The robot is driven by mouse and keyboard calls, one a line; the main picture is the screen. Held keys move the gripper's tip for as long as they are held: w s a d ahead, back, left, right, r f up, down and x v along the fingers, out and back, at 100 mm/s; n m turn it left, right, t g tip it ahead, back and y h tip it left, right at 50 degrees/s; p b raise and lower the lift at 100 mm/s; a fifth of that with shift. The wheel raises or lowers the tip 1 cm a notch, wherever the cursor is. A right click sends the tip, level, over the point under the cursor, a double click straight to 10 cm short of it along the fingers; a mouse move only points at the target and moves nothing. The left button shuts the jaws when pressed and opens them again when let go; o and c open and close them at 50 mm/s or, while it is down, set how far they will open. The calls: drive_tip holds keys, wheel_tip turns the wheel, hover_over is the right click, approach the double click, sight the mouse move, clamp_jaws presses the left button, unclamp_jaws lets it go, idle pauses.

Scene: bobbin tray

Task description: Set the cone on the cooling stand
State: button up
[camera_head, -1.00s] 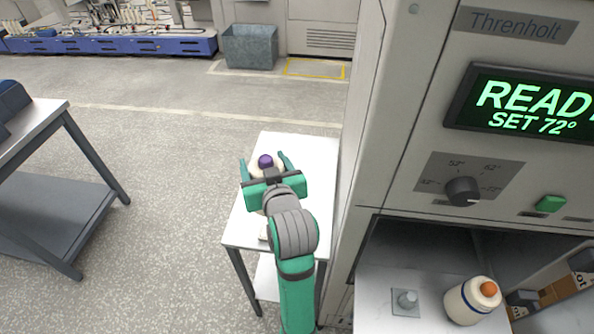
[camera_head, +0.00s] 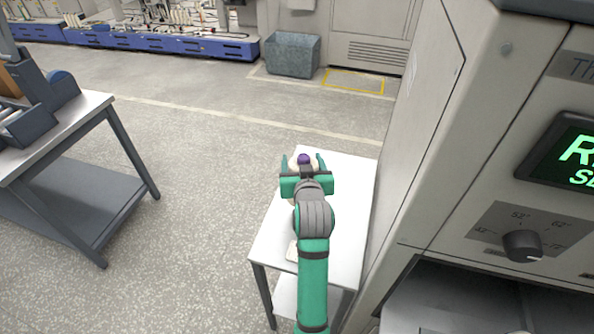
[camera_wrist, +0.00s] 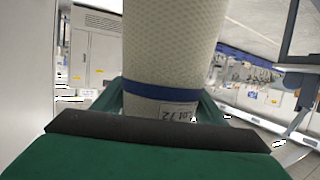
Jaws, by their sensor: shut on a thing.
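My gripper (camera_head: 303,167) is shut on the cone (camera_wrist: 172,45), a pale textured body with a dark blue band and a printed white label. Its purple tip (camera_head: 304,158) shows between the fingers in the head view; my gripper and arm hide most of the rest. The cone is over the far part of a small white-topped table (camera_head: 345,185), probably the cooling stand. I cannot tell whether its base touches the top.
The tall grey machine (camera_head: 425,160) with a dial stands close on the table's right. Another bench (camera_head: 75,135) stands at the left, with open floor between. A grey bin (camera_head: 292,55) is at the back.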

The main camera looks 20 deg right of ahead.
wheel_tip(320, 180, down, 6)
drive_tip(key=w+a, duration=0.1)
drive_tip(key=w, duration=0.1)
drive_tip(key=shift+w+a+r, duration=0.15)
drive_tip(key=shift+w+r, duration=0.05)
drive_tip(key=shift+w, duration=0.1)
drive_tip(key=o, duration=1.3)
drive_tip(key=shift+s+d+f, duration=0.1)
drive_tip(key=shift+s+d, duration=0.05)
drive_tip(key=shift+d, duration=0.15)
drive_tip(key=shift+a, duration=0.15)
drive_tip(key=v, duration=1.1)
drive_tip(key=shift+s+r, duration=0.25)
drive_tip(key=shift+s, duration=0.1)
drive_tip(key=shift+a, duration=0.2)
drive_tip(key=shift+s+d, duration=0.1)
drive_tip(key=shift+d, duration=0.15)
